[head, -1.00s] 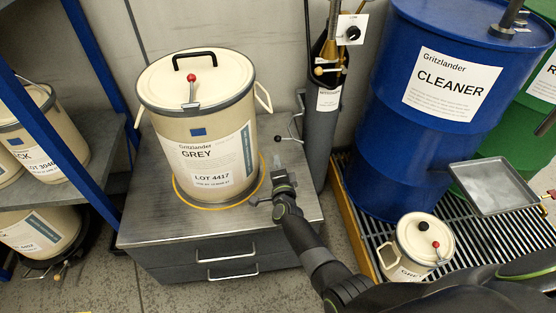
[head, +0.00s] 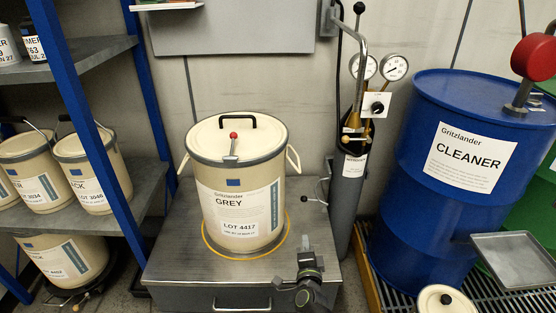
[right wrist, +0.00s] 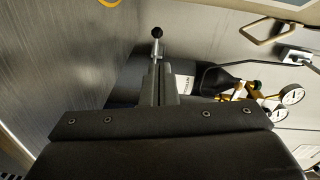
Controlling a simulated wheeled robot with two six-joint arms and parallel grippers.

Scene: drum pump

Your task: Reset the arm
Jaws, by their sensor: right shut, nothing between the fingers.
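My right gripper (head: 306,246) is low over the right front of the grey metal cabinet top (head: 170,262), right of the cream pail labelled GREY (head: 238,205). Its fingers are together and empty. In the right wrist view the closed fingers (right wrist: 159,84) show at the centre, with a black-knobbed lever (right wrist: 157,33) beyond their tips. I cannot tell whether they touch it. The pail stands upright, lidded, inside a yellow ring. My left gripper is in no view.
A dark grey cylinder (head: 347,200) with gauges (head: 395,68) stands right of the cabinet. A blue CLEANER drum (head: 440,220) and a metal tray (head: 508,260) are further right. A shelf rack with pails (head: 92,170) is at the left. Bare cabinet top lies left of the pail.

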